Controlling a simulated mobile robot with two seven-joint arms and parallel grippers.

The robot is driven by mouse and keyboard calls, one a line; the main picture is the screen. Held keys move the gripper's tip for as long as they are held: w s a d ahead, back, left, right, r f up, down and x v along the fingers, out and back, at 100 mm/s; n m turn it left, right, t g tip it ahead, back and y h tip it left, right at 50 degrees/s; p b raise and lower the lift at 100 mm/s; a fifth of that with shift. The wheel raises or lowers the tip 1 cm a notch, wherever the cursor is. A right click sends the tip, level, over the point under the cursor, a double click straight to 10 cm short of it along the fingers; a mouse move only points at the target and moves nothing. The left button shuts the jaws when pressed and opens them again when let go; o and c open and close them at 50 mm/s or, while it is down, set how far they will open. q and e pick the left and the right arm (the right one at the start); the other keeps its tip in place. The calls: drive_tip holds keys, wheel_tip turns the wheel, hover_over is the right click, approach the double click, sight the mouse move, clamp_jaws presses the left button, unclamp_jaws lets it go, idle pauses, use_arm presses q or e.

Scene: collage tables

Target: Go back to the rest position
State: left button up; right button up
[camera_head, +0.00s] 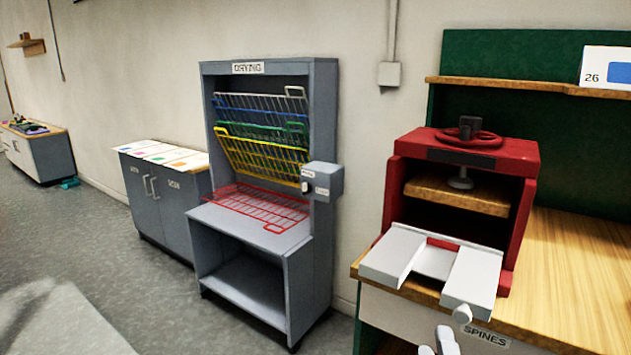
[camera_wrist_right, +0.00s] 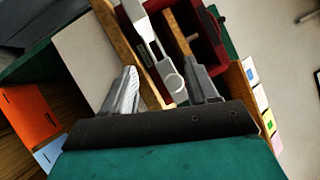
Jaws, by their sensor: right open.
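My right gripper (camera_head: 440,345) shows only as pale finger tips at the bottom edge in the head view, in front of the wooden bench (camera_head: 570,270). In the right wrist view the right gripper (camera_wrist_right: 166,72) is open, its two grey fingers well apart with nothing held between them. Beyond the fingers, that view shows the red press (camera_wrist_right: 205,45) and its pale grey sliding part (camera_wrist_right: 150,45). My left gripper is in neither view.
The red press (camera_head: 522,190) stands on the bench, its pale grey slide (camera_head: 475,275) jutting past the front edge. A grey drying rack (camera_head: 325,120) with coloured wire shelves, some raised, stands left of it. A grey cabinet (camera_head: 175,205) stands further left. Open floor (camera_head: 110,255) lies in front.

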drive_tip(key=s+f+n+g+y, duration=0.2)
drive_tip(key=s+f+n+g, duration=0.2)
drive_tip(key=s+f+n, duration=0.3)
drive_tip(key=s+f+n+g+y, duration=0.2)
drive_tip(key=s+f+n+g, duration=0.3)
drive_tip(key=s+f+n, duration=0.3)
drive_tip(key=shift+a+f+n+g, duration=0.4)
drive_tip(key=shift+f+n, duration=1.9)
drive_tip(key=shift+n, duration=2.6)
drive_tip(key=shift+a, duration=0.1)
